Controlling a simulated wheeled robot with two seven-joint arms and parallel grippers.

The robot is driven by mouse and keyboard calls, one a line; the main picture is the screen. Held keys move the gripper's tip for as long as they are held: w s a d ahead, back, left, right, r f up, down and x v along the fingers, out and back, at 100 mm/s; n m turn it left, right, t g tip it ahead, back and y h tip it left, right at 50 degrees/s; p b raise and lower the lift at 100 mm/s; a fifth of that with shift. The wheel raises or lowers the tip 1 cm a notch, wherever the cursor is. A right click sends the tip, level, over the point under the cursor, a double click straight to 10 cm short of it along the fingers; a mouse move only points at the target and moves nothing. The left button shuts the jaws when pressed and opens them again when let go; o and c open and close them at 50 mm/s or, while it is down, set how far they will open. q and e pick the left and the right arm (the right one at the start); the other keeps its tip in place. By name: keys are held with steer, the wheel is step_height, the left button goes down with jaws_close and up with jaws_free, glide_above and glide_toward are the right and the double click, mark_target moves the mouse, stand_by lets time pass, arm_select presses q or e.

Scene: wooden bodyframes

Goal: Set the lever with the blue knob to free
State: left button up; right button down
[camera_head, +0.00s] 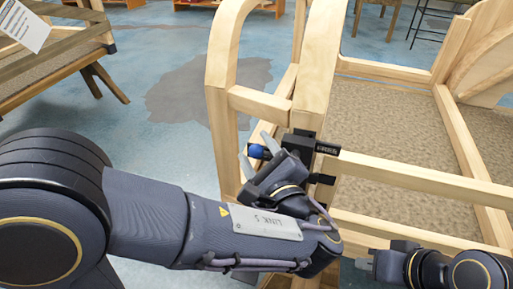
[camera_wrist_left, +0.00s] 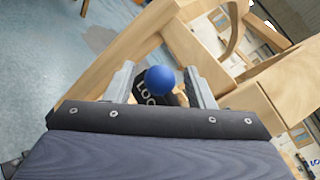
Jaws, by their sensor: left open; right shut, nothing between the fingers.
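The blue knob (camera_head: 257,151) sits on a black lever mechanism fixed to an upright of the wooden frame. In the left wrist view the blue knob (camera_wrist_left: 160,79) lies between the two open fingers of my left gripper (camera_wrist_left: 160,88), with a gap visible on each side. A black part with white lettering reading "LOC" (camera_wrist_left: 146,92) shows just behind it; the rest of the word is hidden. In the head view my left gripper (camera_head: 254,152) is open at the knob. My right gripper (camera_head: 364,259) is shut and empty at the lower right, apart from the lever.
The wooden bodyframe (camera_head: 318,70) has uprights and rails close around the left gripper. A black label plate (camera_head: 327,148) sticks out right of the mechanism. A wooden bench-like frame (camera_head: 60,50) stands at the upper left. Blue floor (camera_head: 150,130) is open between them.

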arm_select(q)
steer(key=shift+w+a, duration=0.1)
steer(key=shift+w, duration=0.15)
jaws_close()
